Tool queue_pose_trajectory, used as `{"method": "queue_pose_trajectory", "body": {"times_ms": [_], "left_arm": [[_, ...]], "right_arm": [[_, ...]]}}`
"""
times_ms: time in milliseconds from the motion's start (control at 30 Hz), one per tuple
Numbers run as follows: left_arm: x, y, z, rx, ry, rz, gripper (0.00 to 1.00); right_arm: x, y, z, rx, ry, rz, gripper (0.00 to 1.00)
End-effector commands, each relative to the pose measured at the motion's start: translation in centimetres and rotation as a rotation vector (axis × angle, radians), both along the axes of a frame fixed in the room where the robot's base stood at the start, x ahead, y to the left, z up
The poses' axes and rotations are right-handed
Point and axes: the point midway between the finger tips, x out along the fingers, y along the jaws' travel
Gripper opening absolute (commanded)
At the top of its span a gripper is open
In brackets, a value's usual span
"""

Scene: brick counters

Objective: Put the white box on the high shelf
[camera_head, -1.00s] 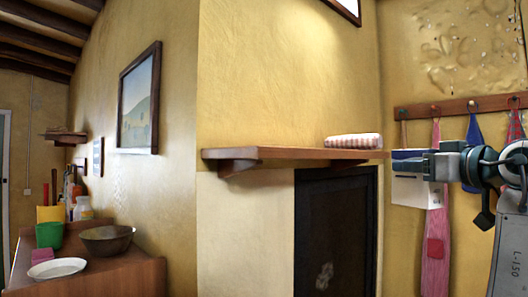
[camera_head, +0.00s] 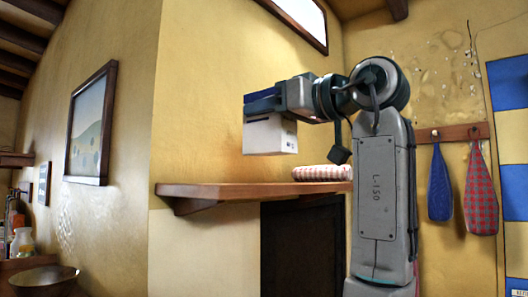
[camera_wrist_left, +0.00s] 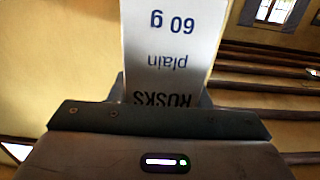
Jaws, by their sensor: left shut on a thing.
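The white box (camera_head: 270,136) hangs below my left gripper (camera_head: 264,104), whose jaws are shut on its top. In the left wrist view, the box (camera_wrist_left: 172,45) fills the space past the jaws, with upside-down print reading "RUSKS", "plain" and "60 g". The wooden high shelf (camera_head: 235,190) is fixed to the yellow wall. In the head view the box appears above the shelf's middle, with a gap below it; its depth over the board is hard to tell. My right gripper is not in view.
A rolled checked cloth (camera_head: 321,173) lies on the shelf's right part, just right of and below the box. The shelf's left part is bare. A dark panel (camera_head: 300,245) is below.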

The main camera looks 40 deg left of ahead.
Motion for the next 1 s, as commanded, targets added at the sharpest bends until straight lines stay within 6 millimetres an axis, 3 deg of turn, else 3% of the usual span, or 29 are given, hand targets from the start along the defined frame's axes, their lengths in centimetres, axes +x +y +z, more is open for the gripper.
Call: {"method": "queue_pose_trajectory", "body": {"times_ms": [33,200,400,633,800,1000], "left_arm": [[1.3,1.0,0.4,0.0,0.005,0.004,0.2],[5.1,3.4,0.1,0.001,0.005,0.004,0.2],[8.1,5.3,-0.5,0.001,0.002,0.001,0.2],[9.8,6.4,-0.7,0.001,0.002,0.002,0.2],[9.9,6.4,-3.0,-0.001,0.001,-0.001,0.2],[9.8,6.4,-4.5,0.001,-0.001,-0.001,0.2]], "right_arm": [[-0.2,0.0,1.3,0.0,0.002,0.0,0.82],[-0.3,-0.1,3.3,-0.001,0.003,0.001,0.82],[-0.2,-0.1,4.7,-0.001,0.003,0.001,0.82],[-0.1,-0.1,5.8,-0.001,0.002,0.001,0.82],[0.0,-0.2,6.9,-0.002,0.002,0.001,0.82],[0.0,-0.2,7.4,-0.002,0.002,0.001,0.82]]}}
